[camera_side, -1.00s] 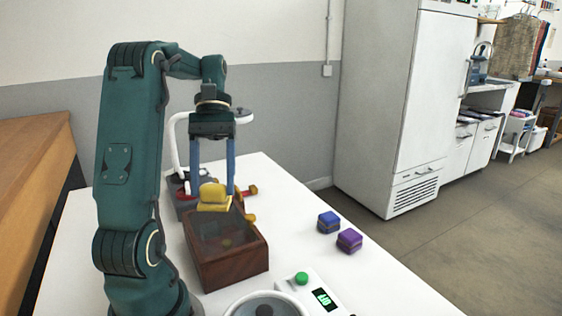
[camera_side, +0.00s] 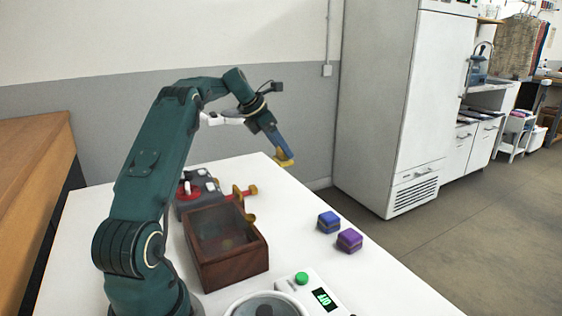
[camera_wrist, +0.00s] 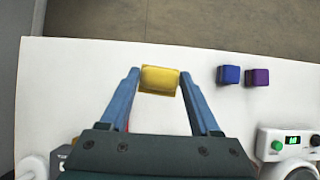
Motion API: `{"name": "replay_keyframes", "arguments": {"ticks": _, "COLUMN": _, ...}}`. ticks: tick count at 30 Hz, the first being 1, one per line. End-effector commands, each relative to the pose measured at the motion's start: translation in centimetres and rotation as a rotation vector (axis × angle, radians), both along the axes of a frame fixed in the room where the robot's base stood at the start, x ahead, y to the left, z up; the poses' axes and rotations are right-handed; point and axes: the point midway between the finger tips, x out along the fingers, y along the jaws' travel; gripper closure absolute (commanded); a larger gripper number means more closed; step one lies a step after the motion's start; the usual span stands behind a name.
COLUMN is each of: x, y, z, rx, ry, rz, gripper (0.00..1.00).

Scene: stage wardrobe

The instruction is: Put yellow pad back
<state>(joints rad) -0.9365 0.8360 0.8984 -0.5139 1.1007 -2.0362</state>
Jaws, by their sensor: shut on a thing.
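My gripper (camera_side: 281,153) is shut on the yellow pad (camera_wrist: 160,80), one finger on each side of it. In the side view the yellow pad (camera_side: 284,160) is tilted and held in the air, above the far part of the white table. In the wrist view the table's edge lies just beyond the pad. A blue pad (camera_side: 328,222) and a purple pad (camera_side: 349,240) stand close together on the table, at the right. Both also show in the wrist view, the blue one (camera_wrist: 229,75) left of the purple one (camera_wrist: 257,77).
A white device (camera_side: 301,291) with a green button and display is at the front. The table between box and pads is clear.

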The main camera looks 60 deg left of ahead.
Motion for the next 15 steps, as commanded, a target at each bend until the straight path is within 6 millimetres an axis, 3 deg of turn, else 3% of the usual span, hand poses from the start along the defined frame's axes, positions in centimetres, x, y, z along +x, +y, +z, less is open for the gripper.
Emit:
{"name": "replay_keyframes", "arguments": {"ticks": 7, "x": 1.9, "y": 1.1, "z": -1.6, "rx": -0.003, "ry": 0.002, "rz": 0.096, "gripper": 0.97}}
{"name": "replay_keyframes", "arguments": {"ticks": 15, "x": 2.1, "y": 0.9, "z": -3.5, "rx": -0.004, "ry": 0.003, "rz": 0.093, "gripper": 0.97}}
